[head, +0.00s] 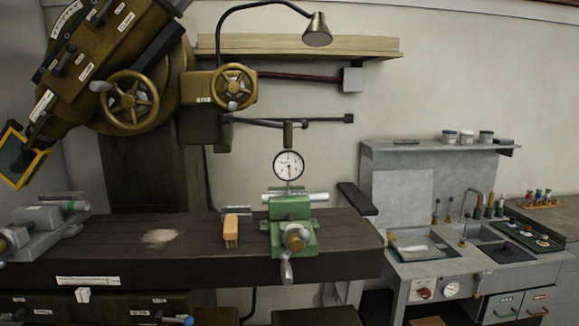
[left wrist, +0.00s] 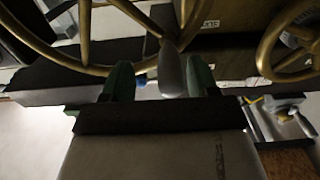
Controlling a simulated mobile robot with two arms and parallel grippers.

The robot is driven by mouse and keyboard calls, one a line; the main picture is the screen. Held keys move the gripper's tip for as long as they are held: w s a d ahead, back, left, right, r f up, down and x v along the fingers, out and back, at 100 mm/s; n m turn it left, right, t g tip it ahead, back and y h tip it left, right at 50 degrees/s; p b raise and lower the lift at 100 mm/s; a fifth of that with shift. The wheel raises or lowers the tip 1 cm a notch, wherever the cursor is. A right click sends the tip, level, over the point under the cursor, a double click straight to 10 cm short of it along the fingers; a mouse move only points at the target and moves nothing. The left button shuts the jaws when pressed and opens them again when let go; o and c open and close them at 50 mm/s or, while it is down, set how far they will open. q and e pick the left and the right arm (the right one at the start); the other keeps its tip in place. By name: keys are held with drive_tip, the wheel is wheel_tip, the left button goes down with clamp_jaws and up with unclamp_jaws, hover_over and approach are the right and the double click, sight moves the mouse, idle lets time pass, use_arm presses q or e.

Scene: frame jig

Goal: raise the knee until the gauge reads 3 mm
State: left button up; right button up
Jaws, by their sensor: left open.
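A round white dial gauge (head: 288,165) hangs over the green vise (head: 291,222) on the machine table; its needle looks close to vertical, and the value is too small to read. A silver bar (head: 308,197) lies across the vise, below the gauge tip. In the left wrist view my left gripper (left wrist: 160,80) is open. Between its green fingertips shows a grey crank handle (left wrist: 172,75) on a brass handwheel (left wrist: 100,68); I cannot tell whether they touch. The head view shows neither gripper. Whether this wheel drives the knee is not clear.
A second brass wheel (left wrist: 270,45) is close on the right in the wrist view. On the machine table (head: 190,240) stand a wooden-handled brush (head: 231,230) and a grey fixture (head: 38,218). A lamp (head: 317,30) hangs above. A sink bench (head: 440,262) stands at right.

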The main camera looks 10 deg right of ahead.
use_arm(q)
drive_tip(key=shift+a+f, duration=0.1)
drive_tip(key=shift+a, duration=0.1)
drive_tip(key=shift+s+p, duration=0.35)
drive_tip(key=shift+s, duration=0.05)
drive_tip(key=s+p, duration=0.3)
drive_tip(key=s, duration=0.3)
drive_tip(key=shift+s, duration=0.4)
